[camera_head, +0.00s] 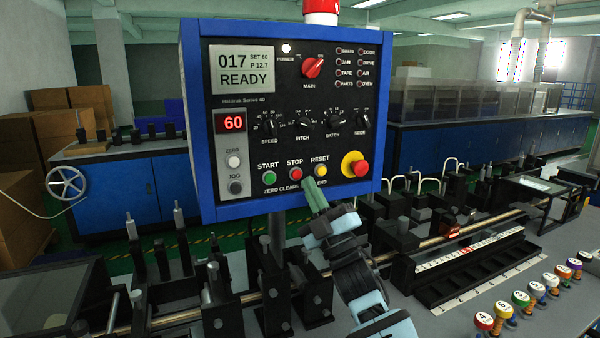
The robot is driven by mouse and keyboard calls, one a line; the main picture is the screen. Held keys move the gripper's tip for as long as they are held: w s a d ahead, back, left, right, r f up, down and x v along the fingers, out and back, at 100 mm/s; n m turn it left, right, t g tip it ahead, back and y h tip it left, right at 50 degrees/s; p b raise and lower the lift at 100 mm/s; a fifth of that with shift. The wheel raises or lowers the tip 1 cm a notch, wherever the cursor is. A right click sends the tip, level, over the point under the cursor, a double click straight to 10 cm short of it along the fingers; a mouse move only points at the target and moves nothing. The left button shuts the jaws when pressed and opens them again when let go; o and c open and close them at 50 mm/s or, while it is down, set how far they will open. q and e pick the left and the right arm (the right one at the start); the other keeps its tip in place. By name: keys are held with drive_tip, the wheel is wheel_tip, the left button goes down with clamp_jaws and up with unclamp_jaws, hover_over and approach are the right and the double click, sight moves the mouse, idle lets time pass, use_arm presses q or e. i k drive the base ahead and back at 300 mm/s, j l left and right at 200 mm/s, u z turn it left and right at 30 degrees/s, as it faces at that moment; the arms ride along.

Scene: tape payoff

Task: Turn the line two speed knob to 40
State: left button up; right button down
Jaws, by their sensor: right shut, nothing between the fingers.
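A control panel with a blue frame (190,110) faces me in the head view. Its black SPEED knob (269,124) sits left of the PITCH knob (303,124), with a numbered dial around it. A small red display (234,122) reads 60. The larger screen (244,69) reads 017, SET 60, P 12.7 and READY. I cannot tell which line the panel belongs to. My right gripper (310,188) is shut and empty, its fingertips just below the STOP and RESET buttons. I cannot tell whether it touches the panel. My left gripper is not in view.
The green START (270,177), red STOP (296,173) and yellow RESET (321,170) buttons lie below the knobs. A red emergency button (360,168) is at right. Machine posts and a rail (395,255) stand below the panel. Several numbered knobs (484,321) stand lower right.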

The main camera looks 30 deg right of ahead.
sight(270, 126)
drive_tip(key=k+l, duration=0.1)
drive_tip(key=k, duration=0.4)
drive_tip(key=k+l, duration=0.1)
drive_tip(key=k, duration=0.4)
